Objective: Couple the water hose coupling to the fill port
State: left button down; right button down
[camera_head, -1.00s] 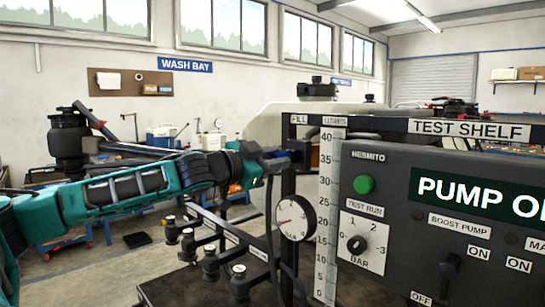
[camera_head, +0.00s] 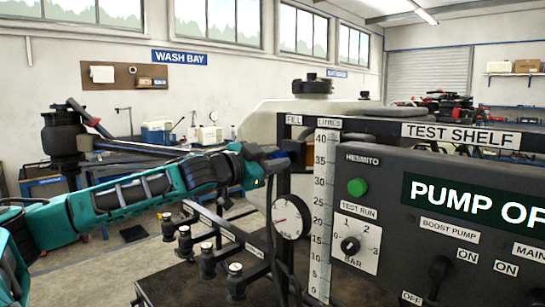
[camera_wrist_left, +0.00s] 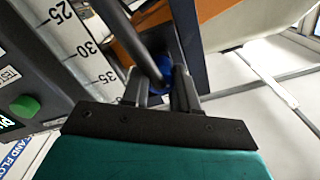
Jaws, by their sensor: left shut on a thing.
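My left gripper (camera_head: 272,160) is beside the dark upright post under the FILL label (camera_head: 294,119). In the left wrist view its two fingers (camera_wrist_left: 163,90) are shut on the blue water hose coupling (camera_wrist_left: 163,68), mostly hidden between them. The dark hose (camera_wrist_left: 143,45) runs from the coupling across the wrist view; in the head view it hangs below the gripper (camera_head: 269,215). The fill port cannot be made out; the post and gripper cover that area. I cannot tell whether the coupling touches it. My right gripper is out of view.
A pressure gauge (camera_head: 291,217) and litre scale (camera_head: 322,215) stand just right of the hose. The pump panel (camera_head: 450,165) fills the right side under the test shelf (camera_head: 460,135). Several capped valves (camera_head: 207,262) stand below my arm. A white tank (camera_head: 262,130) is behind.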

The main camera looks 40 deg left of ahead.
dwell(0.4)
pick_arm(q)
jog(key=c, duration=0.8)
grip_release()
jog(key=shift+w, duration=0.1)
